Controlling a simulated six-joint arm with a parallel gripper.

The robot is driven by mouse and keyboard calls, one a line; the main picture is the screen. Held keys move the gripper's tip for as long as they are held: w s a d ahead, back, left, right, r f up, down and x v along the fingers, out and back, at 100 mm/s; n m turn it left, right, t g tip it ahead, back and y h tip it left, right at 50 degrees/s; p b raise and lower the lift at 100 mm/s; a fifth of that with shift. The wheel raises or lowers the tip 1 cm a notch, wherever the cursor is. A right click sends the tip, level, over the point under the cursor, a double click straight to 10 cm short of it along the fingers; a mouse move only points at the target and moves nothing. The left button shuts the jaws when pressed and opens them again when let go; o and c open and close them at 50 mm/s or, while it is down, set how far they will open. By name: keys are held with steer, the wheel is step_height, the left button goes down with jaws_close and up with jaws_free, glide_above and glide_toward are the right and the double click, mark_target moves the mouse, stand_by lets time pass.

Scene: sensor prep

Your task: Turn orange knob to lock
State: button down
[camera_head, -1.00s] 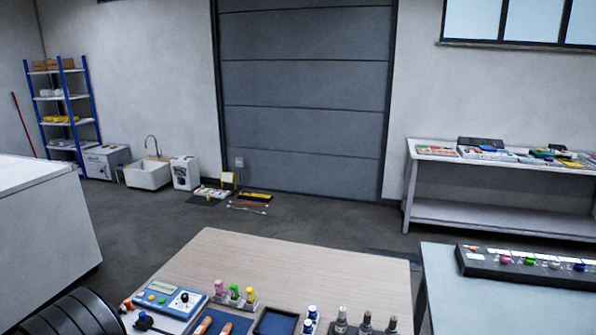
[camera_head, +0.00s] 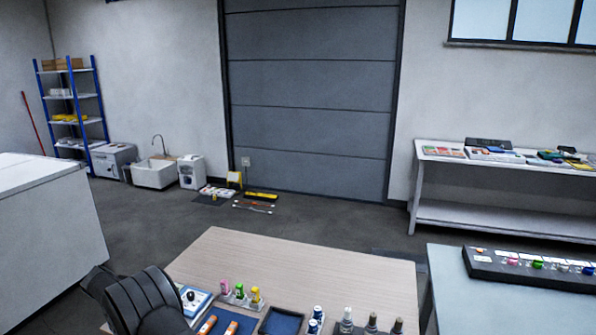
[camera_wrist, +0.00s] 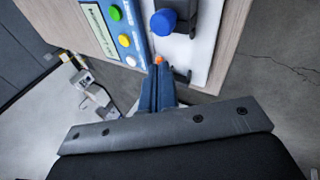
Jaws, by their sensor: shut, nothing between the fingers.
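My gripper (camera_wrist: 160,72) is shut, with its blue-grey fingers together in the wrist view. A small part of the orange knob (camera_wrist: 158,60) shows right at the fingertips; the rest is hidden behind them. I cannot tell whether they touch. A blue knob (camera_wrist: 163,22) stands on the same white plate (camera_wrist: 196,62), farther from the fingers. In the head view my dark arm covers both knobs, and my gripper does not show there.
A blue control box (camera_wrist: 124,35) with coloured buttons lies beside the white plate. It partly shows in the head view (camera_head: 197,301), near pink, green and yellow-topped items, a dark blue tray (camera_head: 278,321) and several bottles. The back of the wooden table (camera_head: 300,262) is clear.

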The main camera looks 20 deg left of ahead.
steer(key=w+a+r+m+g+y, duration=0.3)
steer(key=w+m, duration=0.2)
steer(key=m, duration=0.3)
steer(key=shift+s+a+f, duration=0.1)
steer(key=shift+s+f, duration=0.05)
steer(key=shift+f, duration=1.6)
steer(key=shift+s+a+f, duration=0.1)
steer(key=shift+f, duration=1.6)
steer(key=shift+a, duration=0.15)
steer(key=shift+s+a, duration=0.1)
steer(key=shift+s, duration=0.3)
steer(key=shift+s+a, duration=0.2)
steer(key=shift+s+a, duration=0.15)
steer(key=shift+a, duration=0.05)
